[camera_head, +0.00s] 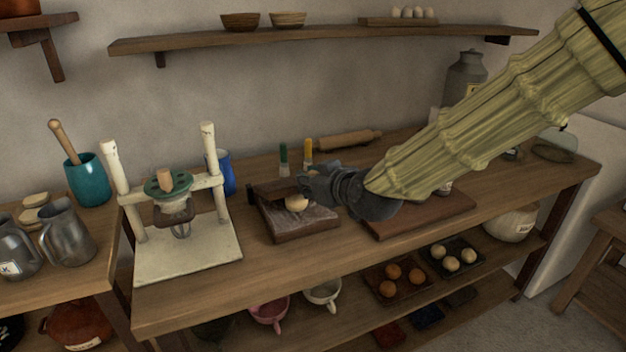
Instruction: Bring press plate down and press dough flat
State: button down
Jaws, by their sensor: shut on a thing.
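A wooden dough press stands on the workbench, its low base (302,228) near the middle of the picture. A pale round ball of dough (297,203) sits on the base and is not flat. The dark brown press plate (270,192) is raised at the back left of the base, above and behind the dough. My gripper (306,184) reaches in from the right and is shut at the right end of the press plate. The fingertips are small and dark here, so the exact grip is hard to see. My gripper partly hides the back right of the press.
A white stand with two posts (183,262) is left of the press. A brown board (420,216) lies right, under my arm. A green-topped bottle (283,158), a yellow-topped one (308,152) and a rolling pin (349,140) are behind. The bench front is clear.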

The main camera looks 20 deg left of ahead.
jog(key=shift+f, duration=0.15)
jog(key=c, duration=1.4)
grip_release()
jog(key=v, duration=1.2)
